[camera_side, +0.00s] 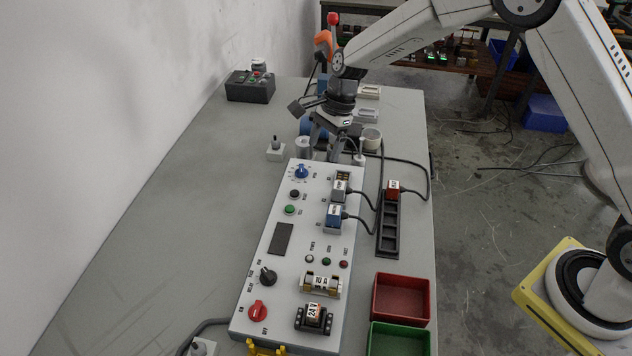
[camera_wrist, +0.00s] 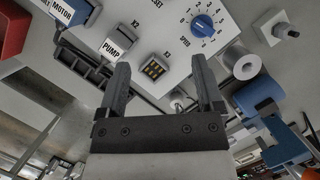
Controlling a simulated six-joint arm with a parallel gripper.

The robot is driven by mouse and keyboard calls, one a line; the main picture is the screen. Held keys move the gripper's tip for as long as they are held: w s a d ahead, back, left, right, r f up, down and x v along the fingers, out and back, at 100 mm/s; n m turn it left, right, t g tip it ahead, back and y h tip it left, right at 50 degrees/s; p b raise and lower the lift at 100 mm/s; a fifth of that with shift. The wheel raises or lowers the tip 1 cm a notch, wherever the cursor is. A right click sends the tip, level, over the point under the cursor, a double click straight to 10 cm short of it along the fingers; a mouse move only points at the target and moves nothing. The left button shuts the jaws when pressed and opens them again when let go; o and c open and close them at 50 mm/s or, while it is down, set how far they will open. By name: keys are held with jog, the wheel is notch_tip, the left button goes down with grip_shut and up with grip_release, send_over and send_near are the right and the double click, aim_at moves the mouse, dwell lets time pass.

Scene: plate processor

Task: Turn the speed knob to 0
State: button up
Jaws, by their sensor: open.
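The speed knob (camera_side: 302,172) is a round blue knob at the far end of the light grey control panel (camera_side: 262,300). Small dial marks ring it. In the wrist view the knob (camera_wrist: 202,26) is at the upper right, with numbers and the word SPEED around it; I cannot tell clearly which number it points at. My gripper (camera_side: 326,148) hangs near the panel's far edge, beyond and to the right of the knob. In the wrist view my gripper (camera_wrist: 160,72) has its fingers apart with nothing between them. The knob is outside them, apart from the fingertips.
A PUMP plug (camera_wrist: 115,42) and a MOTOR plug (camera_wrist: 72,10) sit beside the open X3 socket (camera_wrist: 155,68). Their cables run to a black holder (camera_side: 389,225) on the right. Grey cylinders and a blue device stand behind the panel.

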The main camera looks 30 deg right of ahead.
aim_at(302, 167)
jog(key=shift+w+d+f+m+t, duration=0.15)
jog(key=shift+w+f+m+t, duration=0.25)
jog(key=shift+w+m, duration=0.55)
jog(key=shift+w+d+f+m+t, duration=0.1)
jog(key=shift+w+f+m+t, duration=0.3)
jog(key=shift+m, duration=1.05)
jog(key=shift+w+d+f+m+t, duration=0.15)
jog(key=shift+w+m+t, duration=0.35)
jog(key=shift+w+m, duration=0.5)
jog(key=shift+s+f, duration=0.15)
jog(key=shift+s, duration=0.05)
jog(key=shift+x, duration=3.7)
jog(key=shift+a, duration=0.1)
grip_shut()
